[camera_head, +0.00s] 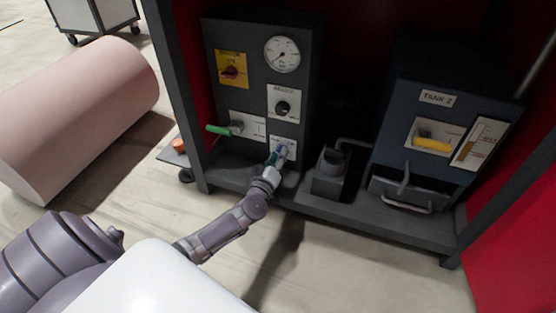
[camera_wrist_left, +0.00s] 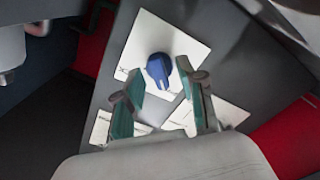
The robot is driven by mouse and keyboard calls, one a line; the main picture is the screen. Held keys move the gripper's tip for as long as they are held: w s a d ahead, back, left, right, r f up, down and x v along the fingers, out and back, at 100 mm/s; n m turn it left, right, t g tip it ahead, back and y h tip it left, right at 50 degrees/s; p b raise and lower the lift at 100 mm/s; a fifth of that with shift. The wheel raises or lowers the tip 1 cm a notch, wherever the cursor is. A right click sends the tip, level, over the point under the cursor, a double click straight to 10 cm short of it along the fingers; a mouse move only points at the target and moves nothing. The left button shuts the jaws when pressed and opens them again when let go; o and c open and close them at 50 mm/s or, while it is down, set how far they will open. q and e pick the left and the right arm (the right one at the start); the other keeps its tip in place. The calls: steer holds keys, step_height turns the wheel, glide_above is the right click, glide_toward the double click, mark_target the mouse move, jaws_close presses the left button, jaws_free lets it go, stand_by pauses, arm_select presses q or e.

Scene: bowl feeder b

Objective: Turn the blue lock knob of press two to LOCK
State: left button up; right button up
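The blue lock knob (camera_wrist_left: 159,69) sits on a white label plate (camera_wrist_left: 182,47) on a dark grey panel in the left wrist view. In the head view this plate (camera_head: 291,145) is low on the gauge panel, and the knob is mostly hidden by my left gripper (camera_head: 276,158). My left gripper also shows in the left wrist view (camera_wrist_left: 160,78), with its two teal-padded fingers apart, one on each side of the knob in the picture. Whether they touch it I cannot tell. The lettering on the plate is too small to read. My right gripper is not in view.
The panel also carries a gauge (camera_head: 282,54), a red knob on a yellow plate (camera_head: 232,70), a black knob (camera_head: 283,107) and a green-handled lever (camera_head: 218,130). The TANK 2 unit (camera_head: 440,125) with a yellow handle stands right. A pink roll (camera_head: 80,110) lies left.

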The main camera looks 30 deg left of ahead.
arm_select(q)
jaws_close()
stand_by(0.4)
